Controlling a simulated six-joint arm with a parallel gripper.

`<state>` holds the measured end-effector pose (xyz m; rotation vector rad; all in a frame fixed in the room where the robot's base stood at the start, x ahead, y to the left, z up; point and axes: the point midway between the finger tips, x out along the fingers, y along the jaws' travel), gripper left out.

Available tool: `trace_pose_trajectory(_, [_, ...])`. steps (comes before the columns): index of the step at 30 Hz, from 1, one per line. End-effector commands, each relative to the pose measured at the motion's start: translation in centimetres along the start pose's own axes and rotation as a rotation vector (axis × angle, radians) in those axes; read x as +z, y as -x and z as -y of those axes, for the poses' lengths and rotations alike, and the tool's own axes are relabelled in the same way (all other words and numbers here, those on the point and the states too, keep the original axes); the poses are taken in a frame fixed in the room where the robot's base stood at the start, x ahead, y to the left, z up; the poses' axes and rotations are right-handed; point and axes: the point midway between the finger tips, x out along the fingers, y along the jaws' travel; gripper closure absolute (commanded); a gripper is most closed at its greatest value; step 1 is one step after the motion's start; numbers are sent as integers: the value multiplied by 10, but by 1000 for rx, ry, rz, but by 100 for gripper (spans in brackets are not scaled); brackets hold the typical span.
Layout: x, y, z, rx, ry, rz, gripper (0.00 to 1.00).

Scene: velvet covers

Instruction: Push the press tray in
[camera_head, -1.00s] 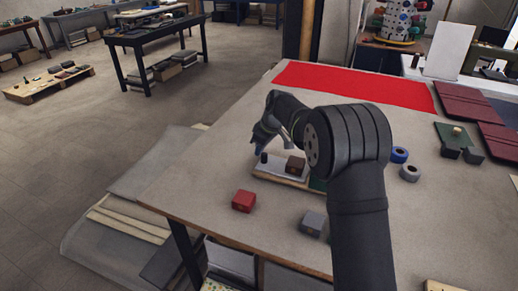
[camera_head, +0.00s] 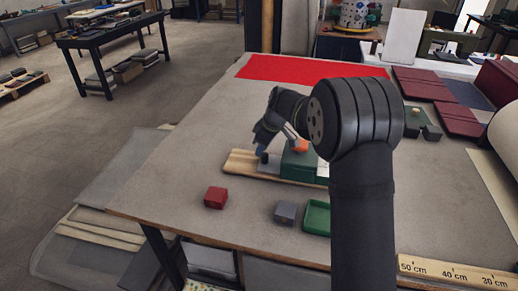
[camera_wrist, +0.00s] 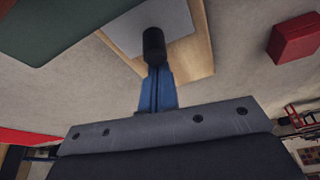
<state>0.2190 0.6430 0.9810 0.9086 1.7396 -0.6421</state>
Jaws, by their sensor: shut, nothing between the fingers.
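The press is a green block (camera_head: 298,168) with an orange piece (camera_head: 301,146) on top, on a wooden base (camera_head: 240,161) whose left end lies bare. The press tray, a pale grey plate (camera_wrist: 125,38), has an upright black knob (camera_head: 263,158); the knob also shows in the wrist view (camera_wrist: 154,45). Most of the tray is hidden by the press and my arm in the head view. My gripper (camera_head: 261,148), with blue fingers (camera_wrist: 157,88), is shut and empty. Its tips are at the knob; whether they touch it I cannot tell.
A red cloth (camera_head: 300,68) lies at the back. A ruler (camera_head: 450,275) lies front right. The table left of the base is clear.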

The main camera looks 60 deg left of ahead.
Motion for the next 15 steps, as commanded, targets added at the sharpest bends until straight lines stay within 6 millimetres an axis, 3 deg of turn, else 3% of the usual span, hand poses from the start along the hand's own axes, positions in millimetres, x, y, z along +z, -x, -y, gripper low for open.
trace_pose_trajectory(4, [-8,-6,0,-2,0,6,100])
trace_pose_trajectory(9, [-41,-11,0,2,3,0,100])
trace_pose_trajectory(15, [-38,41,0,3,-1,-2,100])
